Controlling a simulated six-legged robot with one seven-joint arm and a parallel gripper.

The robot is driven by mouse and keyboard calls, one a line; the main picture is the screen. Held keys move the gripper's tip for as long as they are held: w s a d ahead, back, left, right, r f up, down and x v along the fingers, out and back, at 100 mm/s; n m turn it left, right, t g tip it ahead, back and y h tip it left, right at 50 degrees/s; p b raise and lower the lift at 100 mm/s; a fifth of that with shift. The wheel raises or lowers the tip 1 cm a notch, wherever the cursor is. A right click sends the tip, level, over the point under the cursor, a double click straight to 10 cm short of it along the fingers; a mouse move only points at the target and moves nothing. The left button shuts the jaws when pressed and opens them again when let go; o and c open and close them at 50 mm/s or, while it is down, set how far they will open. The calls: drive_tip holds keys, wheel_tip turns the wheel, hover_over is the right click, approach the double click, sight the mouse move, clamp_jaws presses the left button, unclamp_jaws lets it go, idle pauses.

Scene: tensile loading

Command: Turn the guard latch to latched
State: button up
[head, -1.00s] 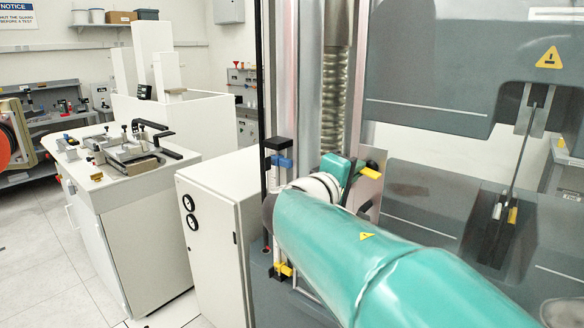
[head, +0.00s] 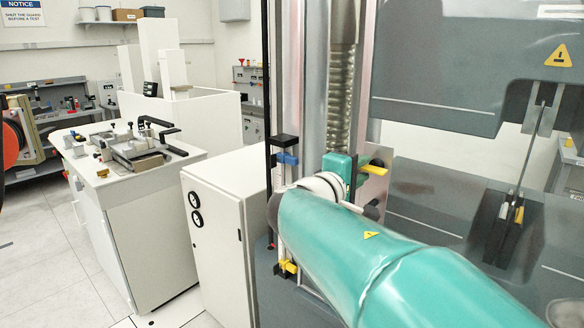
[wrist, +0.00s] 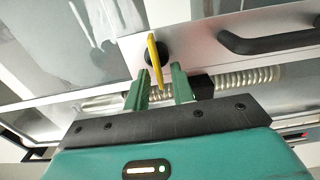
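The guard latch is a yellow lever on a round black hub on a pale metal plate. In the wrist view the yellow lever (wrist: 156,62) points down the picture, and its lower end lies between my fingertips. My gripper (wrist: 161,72) is open, with one green finger on each side of the lever and a gap showing at both sides. In the head view the yellow lever (head: 372,169) sticks out sideways beside my gripper (head: 352,172). My teal arm hides the plate's lower part, and the fingertips are hard to see there.
A black bar handle (wrist: 268,40) is on the same panel, right of the lever. A ribbed metal screw column (head: 341,95) stands behind my gripper. A blue clamp (head: 287,158) sits on a post to the left. A white cabinet (head: 212,235) stands left of my arm.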

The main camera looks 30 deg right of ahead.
idle(0.3)
drive_tip(key=v, duration=1.3)
drive_tip(key=shift+a, duration=0.35)
